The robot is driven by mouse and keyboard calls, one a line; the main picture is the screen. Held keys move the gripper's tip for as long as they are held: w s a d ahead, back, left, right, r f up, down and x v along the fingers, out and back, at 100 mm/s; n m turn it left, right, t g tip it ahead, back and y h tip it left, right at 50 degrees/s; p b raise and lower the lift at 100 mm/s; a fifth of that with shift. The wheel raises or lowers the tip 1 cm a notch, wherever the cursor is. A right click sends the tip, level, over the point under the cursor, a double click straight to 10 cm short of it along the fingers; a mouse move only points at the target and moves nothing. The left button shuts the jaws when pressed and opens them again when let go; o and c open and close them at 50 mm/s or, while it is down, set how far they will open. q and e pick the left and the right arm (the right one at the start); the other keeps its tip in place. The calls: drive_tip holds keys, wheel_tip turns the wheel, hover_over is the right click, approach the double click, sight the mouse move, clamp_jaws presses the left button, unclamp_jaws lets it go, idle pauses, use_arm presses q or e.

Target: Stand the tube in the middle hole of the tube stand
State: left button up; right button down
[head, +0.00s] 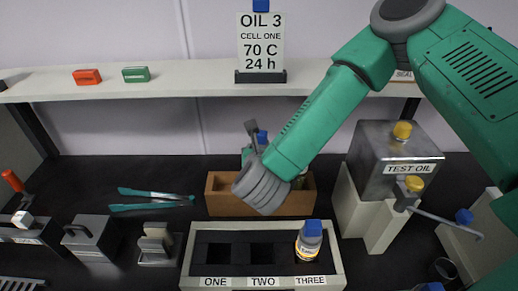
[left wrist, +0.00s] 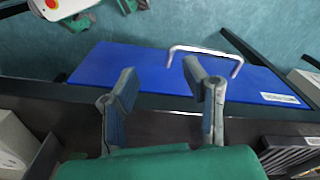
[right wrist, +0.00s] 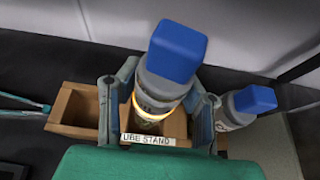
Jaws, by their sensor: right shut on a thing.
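The tube (right wrist: 158,92) has a blue cap and a grey body with a yellow-glowing band. My right gripper (head: 252,150) is shut on it, one finger on each side in the right wrist view. The wooden tube stand (head: 222,208) is partly hidden behind my right arm in the head view. In the right wrist view the tube is over the stand's middle part, behind its label (right wrist: 150,139); whether its lower end is in the hole, I cannot tell. The stand's left hole (right wrist: 82,108) looks empty. My left gripper (left wrist: 160,72) is open and empty, out of the head view.
Another blue-capped tube (right wrist: 240,108) is at the stand's right end. A TEST OIL can (head: 385,160) stands at right. Teal tongs (head: 150,200) lie left. A shelf (head: 190,86) runs behind.

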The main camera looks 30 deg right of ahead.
drive_tip(key=shift+a+f+b, duration=0.1)
drive_tip(key=shift+f+b, duration=1.6)
drive_tip(key=shift+f, duration=0.45)
drive_tip(key=c, duration=1)
unclamp_jaws()
drive_tip(key=shift+r, duration=0.1)
drive_tip(key=shift+r+p, duration=2.15)
drive_tip(key=shift+r, duration=0.9)
drive_tip(key=shift+f, duration=0.15)
